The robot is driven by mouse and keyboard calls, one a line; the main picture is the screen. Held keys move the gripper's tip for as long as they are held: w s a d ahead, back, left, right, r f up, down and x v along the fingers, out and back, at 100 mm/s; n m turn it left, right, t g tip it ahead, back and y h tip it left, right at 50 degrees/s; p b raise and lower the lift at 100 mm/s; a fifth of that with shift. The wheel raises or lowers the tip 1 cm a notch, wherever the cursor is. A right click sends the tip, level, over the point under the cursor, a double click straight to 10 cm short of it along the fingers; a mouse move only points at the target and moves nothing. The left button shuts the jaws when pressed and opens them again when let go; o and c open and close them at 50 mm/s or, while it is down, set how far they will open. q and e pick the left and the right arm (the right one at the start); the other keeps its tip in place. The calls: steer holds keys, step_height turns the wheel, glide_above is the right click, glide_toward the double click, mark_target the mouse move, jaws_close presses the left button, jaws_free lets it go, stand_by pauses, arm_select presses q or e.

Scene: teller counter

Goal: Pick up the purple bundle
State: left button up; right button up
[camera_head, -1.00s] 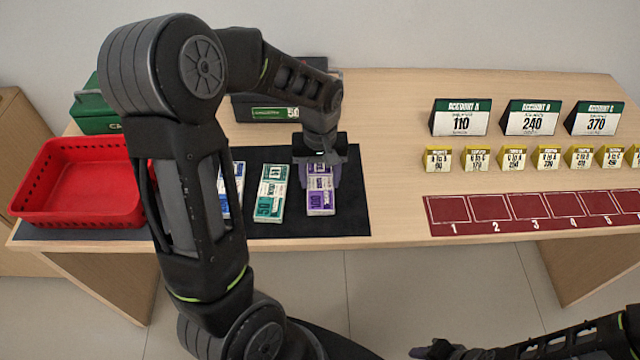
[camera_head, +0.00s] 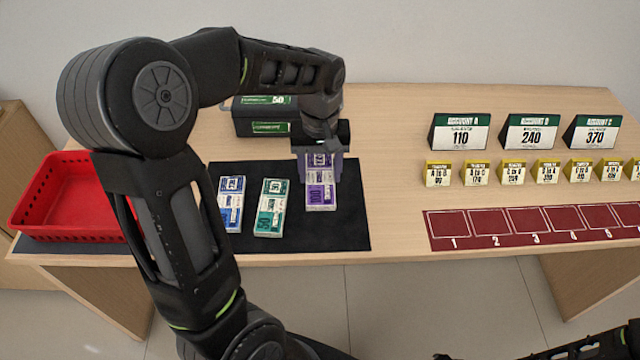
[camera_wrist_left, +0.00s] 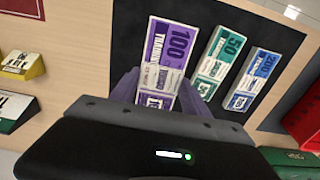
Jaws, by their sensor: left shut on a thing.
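The purple bundle (camera_head: 321,195), marked 100, is at the right part of the dark mat (camera_head: 347,225). My left gripper (camera_head: 320,165) reaches down over its far end and is shut on it. In the left wrist view, the purple bundle (camera_wrist_left: 170,55) sits between the two fingers of the left gripper (camera_wrist_left: 158,88). I cannot tell whether it is clear of the mat. My right gripper is almost wholly cut off at the bottom edge of the head view, so its jaws do not show.
A green bundle (camera_head: 270,207) and a blue bundle (camera_head: 231,204) lie left of the purple one. A red basket (camera_head: 70,232) stands at the left. Account signs (camera_head: 459,133), yellow blocks (camera_head: 437,174) and a red numbered strip (camera_head: 490,241) are at the right. Bare wood lies between.

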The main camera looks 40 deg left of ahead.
arm_select(q)
steer(key=shift+r, duration=1.4)
